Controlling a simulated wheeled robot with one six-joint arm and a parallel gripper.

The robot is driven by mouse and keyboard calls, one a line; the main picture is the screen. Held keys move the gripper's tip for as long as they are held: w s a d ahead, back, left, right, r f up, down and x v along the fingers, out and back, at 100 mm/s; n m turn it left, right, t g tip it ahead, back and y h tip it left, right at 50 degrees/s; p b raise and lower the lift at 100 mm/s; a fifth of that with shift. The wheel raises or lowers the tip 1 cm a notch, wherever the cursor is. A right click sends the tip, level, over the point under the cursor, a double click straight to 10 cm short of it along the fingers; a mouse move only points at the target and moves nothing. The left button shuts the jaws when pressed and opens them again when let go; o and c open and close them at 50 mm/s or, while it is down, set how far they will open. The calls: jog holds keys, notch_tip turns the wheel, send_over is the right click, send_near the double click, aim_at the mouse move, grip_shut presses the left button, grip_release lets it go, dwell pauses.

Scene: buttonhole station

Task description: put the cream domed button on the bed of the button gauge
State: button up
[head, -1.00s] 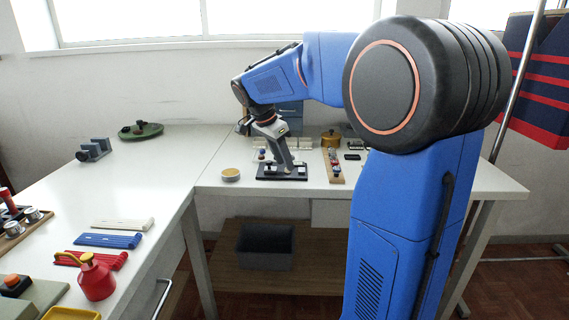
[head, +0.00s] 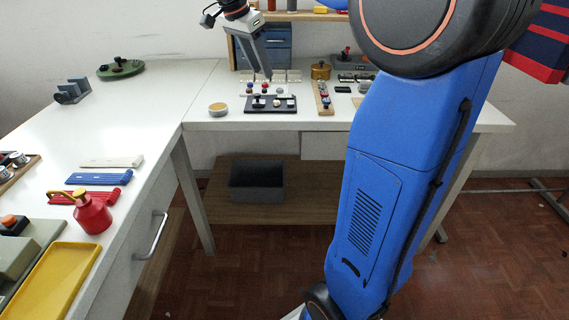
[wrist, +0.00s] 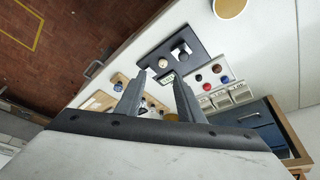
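The button gauge looks to be the dark flat plate (head: 250,108) on the back table, with a black knob at its left. It also shows in the wrist view (wrist: 202,62). A small cream round piece (head: 276,103), which looks like the cream domed button, sits on the middle of the plate, right of the knob. It also shows in the wrist view (wrist: 163,62). My gripper (head: 267,76) is above and behind the plate, clear of it. In the wrist view my gripper's fingers (wrist: 160,78) stand apart with nothing held between them.
A pale board (head: 265,91) with red, blue and brown buttons lies behind the plate. A wooden strip (head: 324,103) with coloured pieces stands to its right, a round yellow-topped tin (head: 218,109) to its left. Blue drawers (head: 275,45) stand behind.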

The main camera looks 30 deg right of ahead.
jog(key=s+a+f+n+t+y, duration=0.1)
jog(key=s+a+f+n, duration=0.2)
jog(key=s, duration=0.6)
jog(key=s+a+f+n+t+y, duration=0.2)
jog(key=s+a+f+n, duration=0.1)
jog(key=s+f+n, duration=0.5)
jog(key=s+a+f+n+t+y, duration=0.1)
jog(key=s+a+f+n, duration=0.2)
jog(key=s+f+n, duration=0.2)
jog(key=s+f, duration=0.3)
jog(key=s, duration=0.3)
jog(key=shift+s+a+f+n, duration=0.3)
jog(key=shift+s, duration=0.05)
